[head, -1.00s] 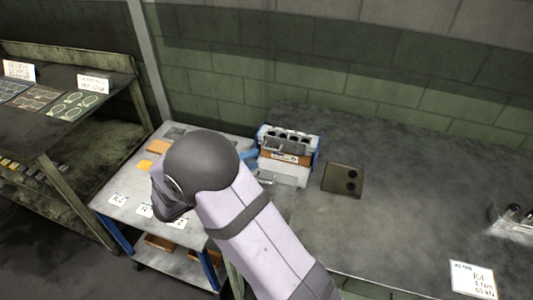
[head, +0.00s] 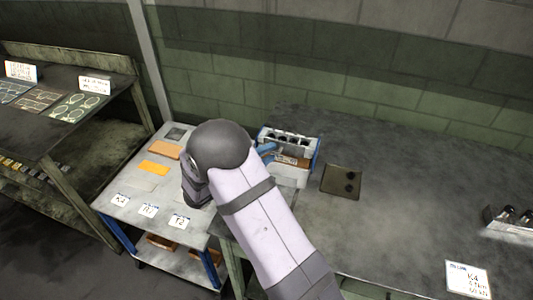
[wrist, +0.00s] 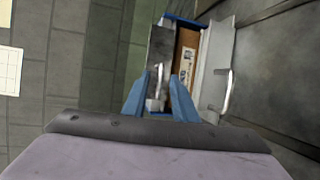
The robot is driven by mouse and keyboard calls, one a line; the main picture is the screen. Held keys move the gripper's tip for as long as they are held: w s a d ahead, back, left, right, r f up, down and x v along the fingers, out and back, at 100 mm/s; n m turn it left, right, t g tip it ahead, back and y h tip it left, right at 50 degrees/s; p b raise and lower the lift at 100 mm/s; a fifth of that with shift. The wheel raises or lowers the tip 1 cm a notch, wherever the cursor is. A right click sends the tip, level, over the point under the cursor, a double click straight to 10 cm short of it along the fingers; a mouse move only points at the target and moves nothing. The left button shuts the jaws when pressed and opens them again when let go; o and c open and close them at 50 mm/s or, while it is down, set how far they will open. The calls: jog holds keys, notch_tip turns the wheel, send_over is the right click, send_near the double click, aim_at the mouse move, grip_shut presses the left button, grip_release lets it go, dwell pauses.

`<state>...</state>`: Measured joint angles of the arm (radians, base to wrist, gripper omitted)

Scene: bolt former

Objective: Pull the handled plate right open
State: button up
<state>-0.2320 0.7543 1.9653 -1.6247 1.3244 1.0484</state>
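The bolt former (head: 292,177) is a pale block with blue ends on the bench, seen from its front in the head view. In the wrist view a dark grey plate (wrist: 160,45) carries a slim metal handle (wrist: 159,76). A second bar handle (wrist: 226,90) is on the pale wall (wrist: 212,60) to the right. My gripper (wrist: 160,76) has its blue fingers apart, with the first handle showing between their tips. Whether a finger touches it cannot be told. In the head view my gripper (head: 266,154) is at the former's left front, partly hidden by my arm.
A brown panel with a label (wrist: 187,60) lies between the plate and the pale wall. A cart with cards (head: 150,190) stands left. The bench (head: 420,200) is largely clear on the right.

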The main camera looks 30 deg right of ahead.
grip_shut()
dwell(1.4)
